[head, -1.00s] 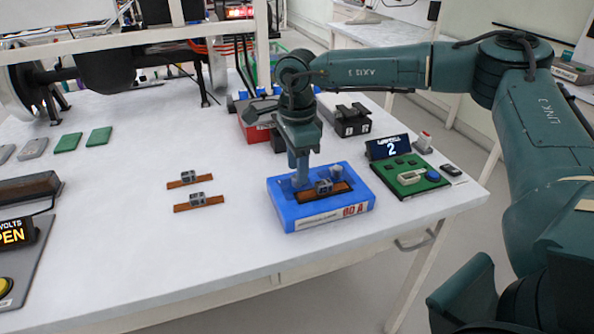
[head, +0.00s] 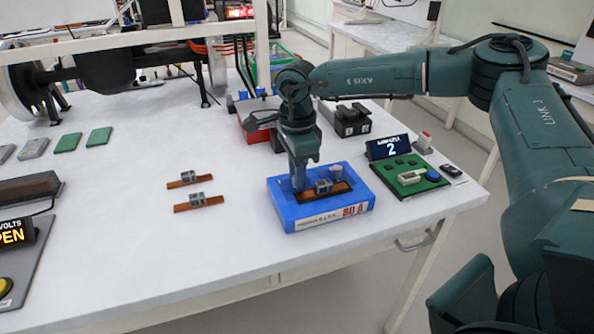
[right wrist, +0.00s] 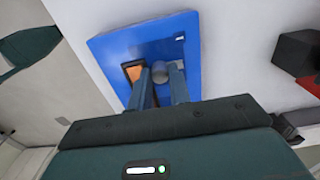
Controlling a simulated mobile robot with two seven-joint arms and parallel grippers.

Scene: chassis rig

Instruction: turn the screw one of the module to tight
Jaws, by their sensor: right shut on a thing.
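The module is a blue block (head: 355,207) with a white label on its front, lying on the right part of the white table. A brown strip with a small grey block (head: 323,186) sits in its top. A grey screw head (head: 336,171) shows at its back right. My right gripper (head: 298,187) points down at the module's left side, and its fingers hide the screw there in the head view. In the right wrist view my right gripper (right wrist: 160,82) is shut on a round grey screw (right wrist: 160,70) standing on the blue module (right wrist: 115,48). My left gripper is out of view.
Two brown strips with grey blocks (head: 199,202) lie left of the module. Red and dark boxes (head: 352,118) stand behind. The table before the module is clear.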

